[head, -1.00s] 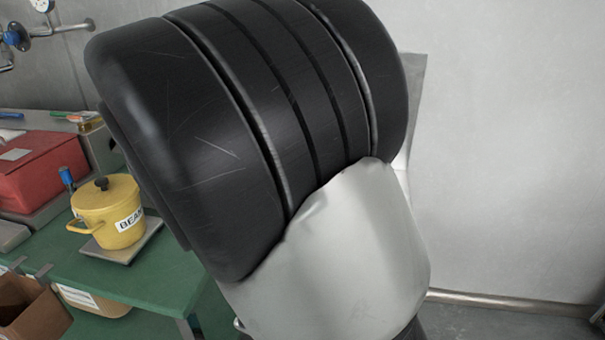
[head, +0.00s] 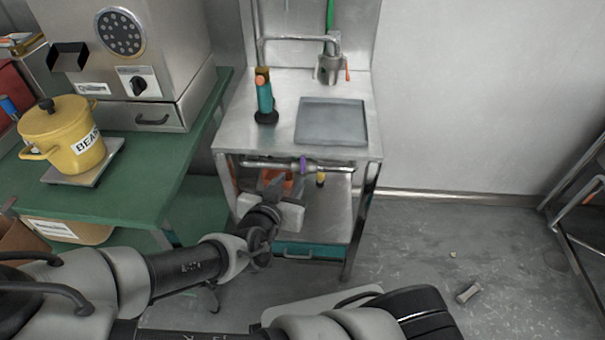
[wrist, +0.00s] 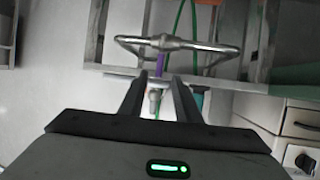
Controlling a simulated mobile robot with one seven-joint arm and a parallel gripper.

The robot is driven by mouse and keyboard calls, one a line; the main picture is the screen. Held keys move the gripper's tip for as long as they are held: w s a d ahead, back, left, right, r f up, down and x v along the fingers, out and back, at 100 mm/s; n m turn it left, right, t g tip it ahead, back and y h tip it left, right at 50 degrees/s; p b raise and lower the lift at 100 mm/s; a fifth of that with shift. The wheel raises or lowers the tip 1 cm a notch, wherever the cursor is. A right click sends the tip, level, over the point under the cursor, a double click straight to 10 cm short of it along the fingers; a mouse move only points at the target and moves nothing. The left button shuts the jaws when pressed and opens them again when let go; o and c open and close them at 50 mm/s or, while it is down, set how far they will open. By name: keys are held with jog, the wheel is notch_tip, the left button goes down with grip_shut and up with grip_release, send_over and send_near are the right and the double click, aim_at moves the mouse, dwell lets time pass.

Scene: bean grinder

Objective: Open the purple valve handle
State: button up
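The purple valve handle (head: 303,163) is a small upright piece on the silver pipe below the front edge of the metal sink stand. In the wrist view the purple handle (wrist: 160,65) shows just beyond the fingertips, roughly in line with the gap between them. My gripper (head: 274,183) is low in front of the stand, a little left of and below the handle in the head view. In the wrist view my gripper (wrist: 158,84) has its two dark fingers apart with nothing seen held. I cannot tell the exact distance to the handle.
A silver pipe (wrist: 210,47) crosses the wrist view near the fingertips. The metal stand (head: 362,125) carries a teal bottle (head: 265,98) and a faucet (head: 331,66). A green table (head: 150,150) with a yellow pot (head: 72,140) stands left. Floor (head: 430,235) to the right is mostly open.

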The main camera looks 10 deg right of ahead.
aim_at(302, 166)
jog(key=b+x, duration=0.2)
jog(key=x, duration=0.9)
jog(key=shift+w+d+f, duration=0.1)
jog(key=shift+w+d, duration=0.05)
jog(key=shift+w, duration=0.15)
jog(key=shift+c, duration=0.3)
grip_shut()
